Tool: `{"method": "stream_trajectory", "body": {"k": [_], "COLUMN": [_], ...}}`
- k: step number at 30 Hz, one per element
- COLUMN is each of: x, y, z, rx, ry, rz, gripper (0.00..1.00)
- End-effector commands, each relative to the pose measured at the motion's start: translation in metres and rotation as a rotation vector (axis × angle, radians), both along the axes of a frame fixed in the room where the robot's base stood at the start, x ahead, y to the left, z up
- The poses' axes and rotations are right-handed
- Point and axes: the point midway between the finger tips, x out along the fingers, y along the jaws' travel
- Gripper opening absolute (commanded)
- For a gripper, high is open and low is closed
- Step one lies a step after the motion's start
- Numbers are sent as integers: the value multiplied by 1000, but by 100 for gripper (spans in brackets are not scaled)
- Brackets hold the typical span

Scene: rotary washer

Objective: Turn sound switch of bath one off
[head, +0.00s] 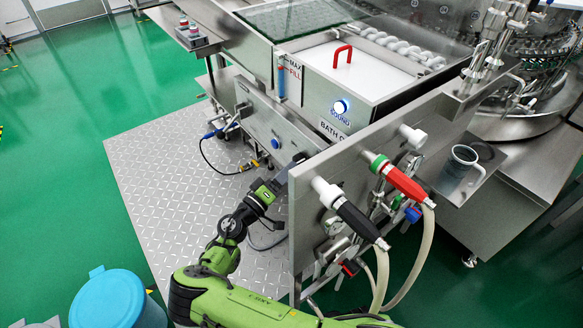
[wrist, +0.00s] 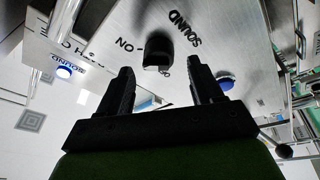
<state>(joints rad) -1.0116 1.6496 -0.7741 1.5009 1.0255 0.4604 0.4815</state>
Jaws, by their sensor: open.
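In the wrist view a black rotary switch (wrist: 157,58) sits on a light metal panel. The word SOUND is printed beside it, upside down, and ON is on its left; another small label is mostly hidden by the knob. My gripper (wrist: 160,72) is open, with one black finger to each side of the switch in the picture and nothing held. I cannot tell whether the fingertips reach around the knob or stop short of it.
A blue button (wrist: 226,81) is right of the right finger. The steel side panel (head: 305,215) with hoses stands close right of my arm. A blue bin (head: 105,305) is lower left.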

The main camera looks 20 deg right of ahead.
Motion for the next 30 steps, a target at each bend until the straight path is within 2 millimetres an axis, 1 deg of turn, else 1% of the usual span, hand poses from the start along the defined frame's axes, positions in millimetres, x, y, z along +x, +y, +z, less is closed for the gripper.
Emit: {"method": "stream_trajectory", "body": {"k": [1, 5, 13, 14, 21, 24, 30], "x": [5, 13, 15, 15, 15, 15, 15], "y": [-8, -20, -22, -22, -22, -22, -22], "z": [1, 5, 6, 6, 6, 5, 5], "rx": [0, 0, -1, -1, 0, 0, -4], "ry": [-2, 0, 0, 0, 0, 2, 15], "rz": [-4, -1, 1, 1, 1, 2, 1], "gripper": [66, 66, 66, 64, 27, 14, 13]}}
